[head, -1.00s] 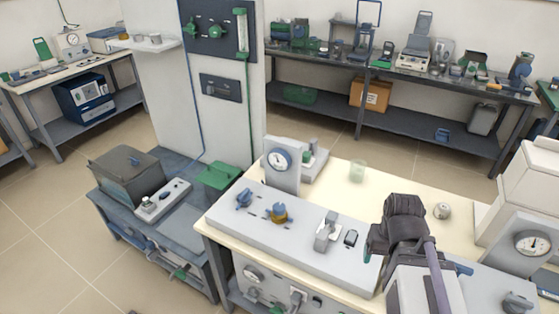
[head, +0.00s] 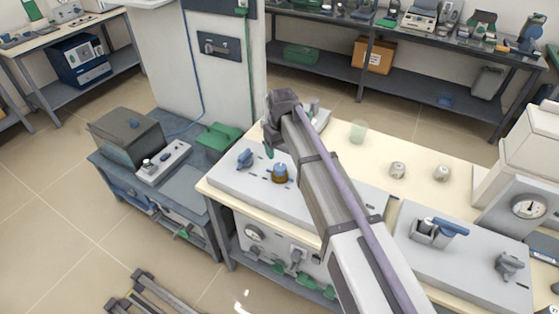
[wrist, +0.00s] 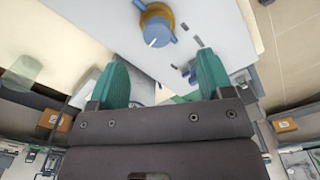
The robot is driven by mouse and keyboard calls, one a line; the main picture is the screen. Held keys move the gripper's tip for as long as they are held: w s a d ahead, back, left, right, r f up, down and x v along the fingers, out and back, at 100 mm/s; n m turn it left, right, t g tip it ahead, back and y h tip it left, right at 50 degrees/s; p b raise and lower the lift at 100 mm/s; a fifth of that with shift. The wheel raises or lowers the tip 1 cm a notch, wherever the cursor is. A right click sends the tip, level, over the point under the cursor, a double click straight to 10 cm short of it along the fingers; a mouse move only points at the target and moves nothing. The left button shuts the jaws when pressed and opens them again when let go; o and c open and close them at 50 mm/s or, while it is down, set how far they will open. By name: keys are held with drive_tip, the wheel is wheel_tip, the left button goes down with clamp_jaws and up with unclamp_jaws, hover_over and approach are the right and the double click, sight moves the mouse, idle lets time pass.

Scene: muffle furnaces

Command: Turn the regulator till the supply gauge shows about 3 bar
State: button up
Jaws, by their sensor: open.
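A blue knob with a brass collar (head: 280,173), which looks like the regulator, sits on the grey sloped panel on the bench. In the wrist view the knob (wrist: 155,28) shows at the top, with a white pointer line on its face. My gripper (head: 268,152) is above and just left of the knob in the head view. In the wrist view its green fingers (wrist: 161,75) are apart and empty, with the knob beyond them and not between them.
A second blue knob (head: 245,158) is left of the brass-collared one on the same panel. A blue-handled valve (head: 440,228) and another gauge (head: 529,207) stand at the right. A pale glass beaker (head: 358,131) stands behind my arm. The bench behind it is mostly clear.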

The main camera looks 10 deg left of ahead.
sight(280, 167)
drive_tip(key=shift+n, duration=0.8)
drive_tip(key=f+b, duration=0.3)
drive_tip(key=w+f+b, duration=0.1)
drive_tip(key=f+b, duration=0.3)
drive_tip(key=w+f+b, duration=0.1)
drive_tip(key=f+b, duration=0.3)
drive_tip(key=shift+w+a, duration=0.2)
drive_tip(key=shift+a, duration=0.2)
drive_tip(key=shift+r, duration=0.15)
drive_tip(key=shift+r, duration=0.1)
drive_tip(key=shift+c, duration=0.2)
